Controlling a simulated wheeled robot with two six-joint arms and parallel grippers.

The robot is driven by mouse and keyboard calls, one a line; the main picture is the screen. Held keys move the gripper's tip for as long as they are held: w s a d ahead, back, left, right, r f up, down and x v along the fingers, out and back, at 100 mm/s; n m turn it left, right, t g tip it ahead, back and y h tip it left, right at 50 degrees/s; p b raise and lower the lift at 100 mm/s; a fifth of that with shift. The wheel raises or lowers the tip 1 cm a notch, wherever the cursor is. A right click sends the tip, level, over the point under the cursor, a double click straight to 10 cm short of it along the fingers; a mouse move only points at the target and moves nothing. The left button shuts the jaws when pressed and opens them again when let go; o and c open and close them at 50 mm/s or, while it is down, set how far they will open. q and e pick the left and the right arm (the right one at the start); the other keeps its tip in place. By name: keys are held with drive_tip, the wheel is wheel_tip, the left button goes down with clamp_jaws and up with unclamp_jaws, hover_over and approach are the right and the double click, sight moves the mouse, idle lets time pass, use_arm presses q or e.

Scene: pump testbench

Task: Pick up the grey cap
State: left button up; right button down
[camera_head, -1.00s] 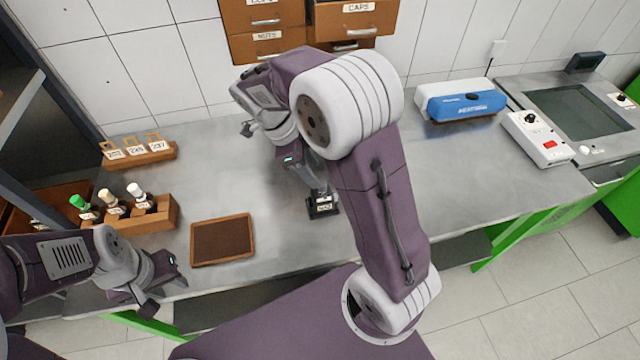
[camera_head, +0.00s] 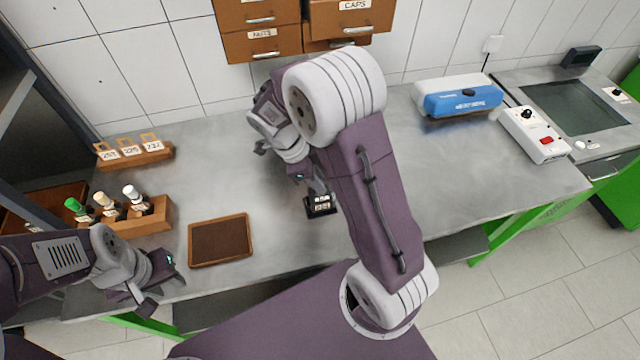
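I cannot make out a grey cap in this view; my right arm hides part of the bench. A small black holder (camera_head: 320,206) with white labels stands on the bench near its middle. My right gripper (camera_head: 322,190) points down just above or at this holder. Its fingertips are small and partly covered, so I cannot tell whether they are open or hold anything. My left gripper (camera_head: 163,281) is at the bench's front left edge, with its fingers apart and nothing between them.
A wooden rack (camera_head: 155,222) holds bottles with green, cream and white tops. A brown tray (camera_head: 220,241) lies to its right. Drawers (camera_head: 262,45), one labelled CAPS, hang at the back. A blue-and-white box (camera_head: 460,98) and a white device (camera_head: 535,135) stand right.

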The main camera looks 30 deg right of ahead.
drive_tip(key=shift+w, duration=0.1)
drive_tip(key=shift+r, duration=0.25)
wheel_tip(320, 180, up, 4)
drive_tip(key=shift+d+f, duration=0.1)
drive_tip(key=s+d+r+b, duration=0.1)
drive_tip(key=s+d+r, duration=0.5)
drive_tip(key=s, duration=0.4)
drive_tip(key=shift+r+b, duration=0.35)
drive_tip(key=w+a+f+n+t+y, duration=0.2)
drive_tip(key=w+a+f+n, duration=0.3)
drive_tip(key=n, duration=0.6)
drive_tip(key=w+a+f+n+t+y, duration=0.2)
drive_tip(key=w+a+f+n+t, duration=0.2)
drive_tip(key=w+f+n, duration=0.3)
drive_tip(key=shift+w+a+n, duration=0.45)
drive_tip(key=shift+w+n, duration=0.05)
drive_tip(key=shift+n, duration=2)
